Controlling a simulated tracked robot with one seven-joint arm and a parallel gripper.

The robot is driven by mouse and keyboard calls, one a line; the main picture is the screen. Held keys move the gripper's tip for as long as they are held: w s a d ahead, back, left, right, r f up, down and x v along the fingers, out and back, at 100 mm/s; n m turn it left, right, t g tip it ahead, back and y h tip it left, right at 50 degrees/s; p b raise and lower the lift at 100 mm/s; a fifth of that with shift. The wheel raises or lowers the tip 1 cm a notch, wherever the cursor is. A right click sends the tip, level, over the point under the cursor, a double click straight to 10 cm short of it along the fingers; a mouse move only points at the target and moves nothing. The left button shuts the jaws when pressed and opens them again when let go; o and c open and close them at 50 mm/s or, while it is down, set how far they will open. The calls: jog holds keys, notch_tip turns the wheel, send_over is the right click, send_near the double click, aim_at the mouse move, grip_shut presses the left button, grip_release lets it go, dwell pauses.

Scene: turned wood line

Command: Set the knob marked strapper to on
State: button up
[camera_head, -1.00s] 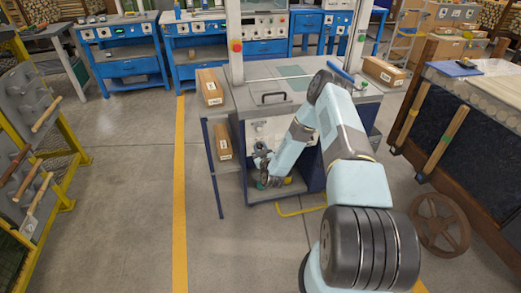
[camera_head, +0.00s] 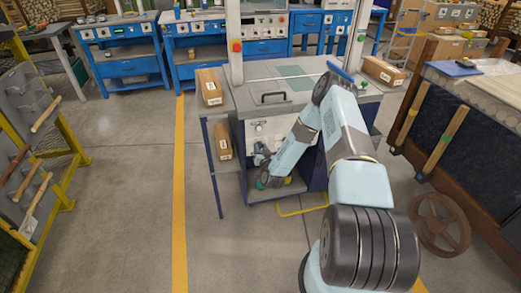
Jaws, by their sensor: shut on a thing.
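The strapping machine (camera_head: 284,107) is a grey-topped cabinet with a pale control panel (camera_head: 279,126) on its front. Small dark knobs show on the panel, one of them a knob (camera_head: 258,127) at its upper left. Their markings are too small to read, so I cannot tell which is the strapper knob or how it is set. My gripper (camera_head: 260,153) is at the lower left of the panel, small in the picture and partly hidden by my wrist. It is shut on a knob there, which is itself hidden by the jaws.
A side shelf left of the machine carries an upper carton (camera_head: 210,87) and a lower carton (camera_head: 222,141). Another carton (camera_head: 383,71) is at the machine's right. A handwheel (camera_head: 440,223) leans at the right bench.

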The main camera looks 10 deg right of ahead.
jog(key=m, duration=0.5)
jog(key=shift+d+f, duration=0.1)
jog(key=shift+d, duration=0.15)
dwell(0.5)
jog(key=o, duration=1)
jog(key=shift+o, duration=0.2)
jog(key=shift+s, duration=0.15)
jog(key=s, duration=1.3)
jog(key=shift+s, duration=0.3)
jog(key=shift+w, duration=0.1)
